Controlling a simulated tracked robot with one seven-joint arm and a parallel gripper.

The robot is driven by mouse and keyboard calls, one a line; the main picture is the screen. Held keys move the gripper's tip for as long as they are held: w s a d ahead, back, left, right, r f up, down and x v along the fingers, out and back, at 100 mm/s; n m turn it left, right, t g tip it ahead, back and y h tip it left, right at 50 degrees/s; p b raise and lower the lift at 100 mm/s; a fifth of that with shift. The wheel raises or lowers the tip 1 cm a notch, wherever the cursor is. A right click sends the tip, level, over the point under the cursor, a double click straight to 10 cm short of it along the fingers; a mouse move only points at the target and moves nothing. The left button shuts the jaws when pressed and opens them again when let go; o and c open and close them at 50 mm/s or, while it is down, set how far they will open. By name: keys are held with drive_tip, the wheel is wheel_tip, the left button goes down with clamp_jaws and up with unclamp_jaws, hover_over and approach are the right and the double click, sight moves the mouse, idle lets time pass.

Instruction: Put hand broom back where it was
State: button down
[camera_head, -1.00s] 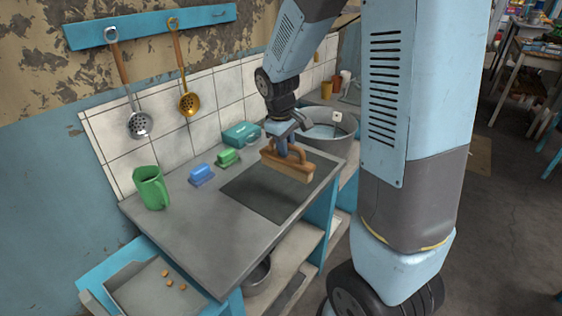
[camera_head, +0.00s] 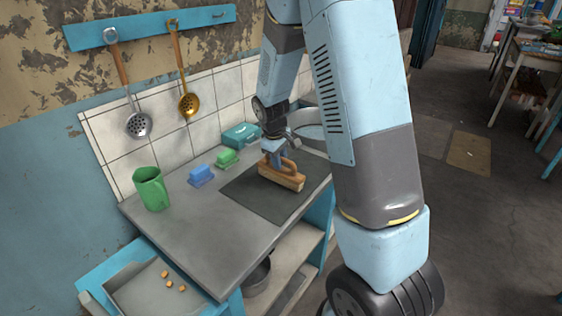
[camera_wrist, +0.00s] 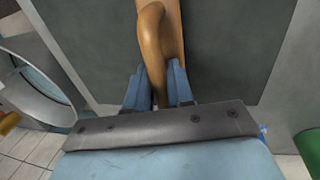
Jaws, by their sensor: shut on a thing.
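The hand broom (camera_head: 283,177) has a wooden block with a curved wooden handle. In the head view it is upright over the dark grey mat (camera_head: 246,195) on the counter, at or very near its surface; I cannot tell whether it touches. My gripper (camera_head: 275,158) is shut on the broom's handle from above. In the wrist view the handle (camera_wrist: 150,45) passes between the blue fingers of my gripper (camera_wrist: 158,88), with the dark mat (camera_wrist: 225,50) behind it. The broom's underside is hidden.
A blue butter-dish-like block (camera_head: 201,175), a green one (camera_head: 227,157) and a teal box (camera_head: 240,134) stand along the tiled wall. A green jug (camera_head: 151,188) is at the counter's left. A metal basin (camera_wrist: 35,85) lies beside the mat. The counter's front left is clear.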

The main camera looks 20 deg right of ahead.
drive_tip(key=shift+f, duration=0.35)
drive_tip(key=shift+f, duration=0.15)
drive_tip(key=c, duration=1)
unclamp_jaws()
wheel_tip(320, 180, up, 12)
drive_tip(key=s+a, duration=0.2)
drive_tip(key=s+d+r+m+t, duration=0.1)
drive_tip(key=s+r+m, duration=0.1)
drive_tip(key=s+r, duration=0.3)
drive_tip(key=s+r+m+t+y, duration=0.1)
drive_tip(key=s+r, duration=0.4)
drive_tip(key=s, duration=0.7)
drive_tip(key=s+d+r+m+t, duration=0.1)
drive_tip(key=s+r+m, duration=0.3)
drive_tip(key=s, duration=0.5)
drive_tip(key=shift+s+d+r+t+y, duration=0.2)
drive_tip(key=shift+r+t, duration=0.15)
drive_tip(key=shift+r, duration=0.2)
drive_tip(key=shift+s+d+r+t+y, duration=0.2)
drive_tip(key=shift+r+t, duration=0.15)
drive_tip(key=shift+r, duration=0.2)
